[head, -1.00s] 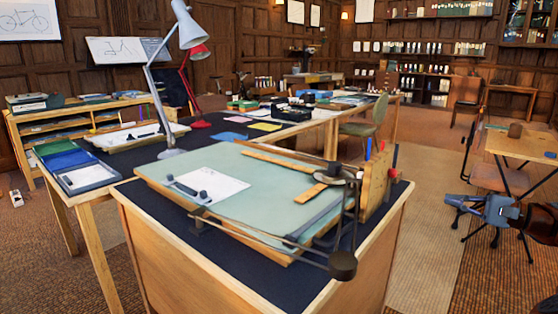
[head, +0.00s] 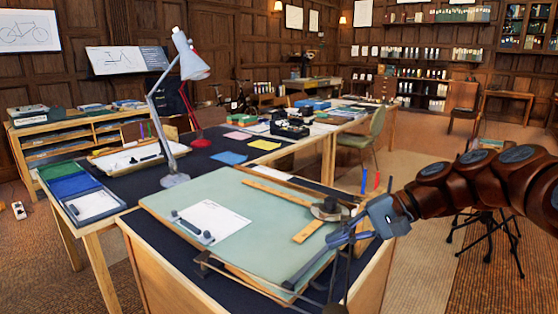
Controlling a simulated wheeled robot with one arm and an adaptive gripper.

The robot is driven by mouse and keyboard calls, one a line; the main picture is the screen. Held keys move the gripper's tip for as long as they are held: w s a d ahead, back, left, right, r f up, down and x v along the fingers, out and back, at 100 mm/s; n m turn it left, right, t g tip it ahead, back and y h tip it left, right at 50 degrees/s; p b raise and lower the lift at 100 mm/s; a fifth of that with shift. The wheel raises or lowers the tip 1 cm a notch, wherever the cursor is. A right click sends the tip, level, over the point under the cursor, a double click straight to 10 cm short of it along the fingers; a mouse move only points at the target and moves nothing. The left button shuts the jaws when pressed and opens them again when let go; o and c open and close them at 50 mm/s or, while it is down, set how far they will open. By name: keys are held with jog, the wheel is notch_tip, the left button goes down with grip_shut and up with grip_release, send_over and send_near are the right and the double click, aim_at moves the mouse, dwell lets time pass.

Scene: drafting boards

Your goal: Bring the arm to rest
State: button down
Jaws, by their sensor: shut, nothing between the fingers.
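My arm (head: 480,185) reaches in from the right edge of the head view. My gripper (head: 340,239) points left, at the right edge of the green drafting board (head: 215,190). Its fingers are shut with nothing between them.
A white sheet (head: 222,220) with a dark tool lies on the board. A grey lamp (head: 173,180) stands behind it. A tray with blue and green folders (head: 95,205) is at left. Bare carpet (head: 410,255) lies right of the desk. A green chair (head: 370,135) stands behind.

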jog(key=s+a+r+n+g+h+p, duration=0.1)
jog(key=s+a+n+g+h+p, duration=0.2)
jog(key=s, duration=0.6)
jog(key=s+d+h+p, duration=0.3)
jog(key=s+p, duration=0.1)
jog(key=s, duration=0.2)
jog(key=s+d+f+n+h+p, duration=0.1)
jog(key=s+d+h+p, duration=0.2)
jog(key=s, duration=0.4)
jog(key=s+d+h+p, duration=0.2)
jog(key=s+d+p, duration=0.1)
jog(key=s+p, duration=0.2)
jog(key=shift+s+d+f+t+h, duration=0.3)
jog(key=shift+s+h, duration=0.1)
jog(key=shift+s, duration=0.8)
